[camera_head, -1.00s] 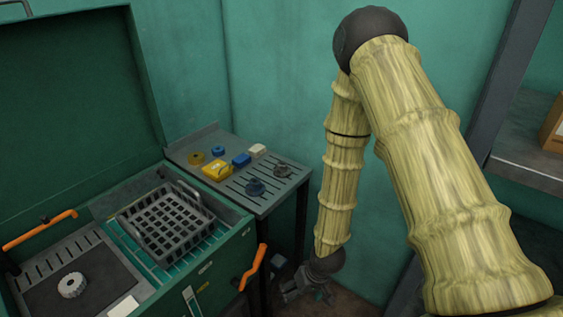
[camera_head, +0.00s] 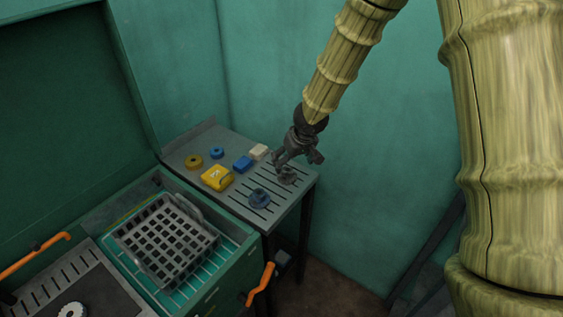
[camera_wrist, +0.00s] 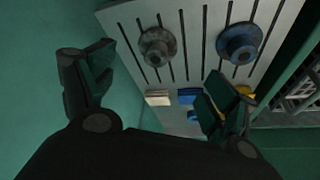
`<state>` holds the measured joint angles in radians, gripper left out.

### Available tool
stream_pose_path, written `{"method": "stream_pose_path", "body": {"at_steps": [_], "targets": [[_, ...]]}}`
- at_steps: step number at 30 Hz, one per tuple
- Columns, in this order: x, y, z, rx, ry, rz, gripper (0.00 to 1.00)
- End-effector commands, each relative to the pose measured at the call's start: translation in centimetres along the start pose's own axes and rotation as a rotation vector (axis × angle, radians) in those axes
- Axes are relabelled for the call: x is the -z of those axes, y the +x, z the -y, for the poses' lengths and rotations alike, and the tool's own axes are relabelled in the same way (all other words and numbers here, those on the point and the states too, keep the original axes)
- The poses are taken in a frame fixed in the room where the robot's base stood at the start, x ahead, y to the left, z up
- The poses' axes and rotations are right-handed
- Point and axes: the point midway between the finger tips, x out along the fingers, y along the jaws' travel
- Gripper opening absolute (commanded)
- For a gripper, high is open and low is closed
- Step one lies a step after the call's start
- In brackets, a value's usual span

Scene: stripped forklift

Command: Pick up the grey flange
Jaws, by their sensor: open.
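The grey flange (camera_head: 287,175) sits on the slotted metal side table (camera_head: 305,187), near its right edge. In the wrist view the flange (camera_wrist: 157,46) is a round grey part with a raised hub, lying ahead of the fingers and left of centre. My gripper (camera_head: 284,163) is over the right part of the table, close above the flange and partly covering it in the head view. In the wrist view my gripper (camera_wrist: 148,88) shows its two dark fingers spread wide with nothing between them.
A blue flange (camera_head: 259,198) lies left of the grey one. A yellow box (camera_head: 217,178), a blue block (camera_head: 243,163), a cream block (camera_head: 259,151) and two rings stand further back. Green walls rise behind.

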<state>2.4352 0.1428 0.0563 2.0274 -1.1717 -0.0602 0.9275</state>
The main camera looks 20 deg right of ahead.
Motion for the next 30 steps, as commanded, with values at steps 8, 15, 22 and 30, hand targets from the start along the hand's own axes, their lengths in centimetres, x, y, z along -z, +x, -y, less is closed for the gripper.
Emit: {"method": "stream_pose_path", "body": {"at_steps": [8,15,22,30], "targets": [[-0.6,0.7,0.2,-0.005,-0.006,-0.01,0.87],[0.0,4.2,0.2,-0.003,-0.005,-0.005,0.87],[0.2,5.8,0.1,0.0,-0.004,0.001,0.87],[0.4,8.0,-0.4,-0.002,-0.005,0.002,0.87]]}}
